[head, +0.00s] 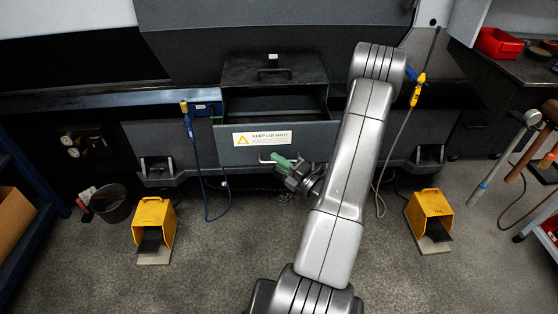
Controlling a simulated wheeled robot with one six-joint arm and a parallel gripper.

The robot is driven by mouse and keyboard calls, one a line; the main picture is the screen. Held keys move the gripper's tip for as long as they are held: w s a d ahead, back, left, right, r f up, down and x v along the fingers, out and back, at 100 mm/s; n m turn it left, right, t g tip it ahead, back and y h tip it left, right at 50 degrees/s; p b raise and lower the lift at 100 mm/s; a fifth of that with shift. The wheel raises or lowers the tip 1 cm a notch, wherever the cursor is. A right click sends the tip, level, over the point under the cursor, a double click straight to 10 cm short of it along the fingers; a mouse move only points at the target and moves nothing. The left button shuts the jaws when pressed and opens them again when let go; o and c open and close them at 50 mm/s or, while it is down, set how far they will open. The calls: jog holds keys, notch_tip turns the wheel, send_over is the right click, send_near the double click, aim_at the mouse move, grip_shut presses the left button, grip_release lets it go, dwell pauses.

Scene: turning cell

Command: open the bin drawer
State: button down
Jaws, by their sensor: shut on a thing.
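The bin drawer (312,134) is a grey box under the machine, with a white "KEEP LID SHUT" label on its front. It stands out from the housing, and its dark inside shows over the front panel. Its pale bar handle (264,160) is low on the front. My gripper (278,161), with green at its fingers, is at the right part of this handle and shut on it. The fingertips are small here, and the exact contact is hard to see. My arm covers the area right of the drawer.
Yellow foot pedals stand on the floor at left (154,222) and right (429,214). A blue hose (195,160) hangs left of the drawer. A dark bucket (112,204) is farther left. The floor before the drawer looks clear.

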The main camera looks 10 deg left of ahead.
jog(key=c, duration=1.5)
grip_release()
jog(key=shift+d, duration=0.1)
jog(key=v, duration=1.3)
jog(key=shift+s+d, duration=0.25)
jog(key=shift+a, duration=0.15)
jog(key=x, duration=1.3)
jog(key=shift+w+a, duration=0.2)
jog(key=shift+w, duration=0.1)
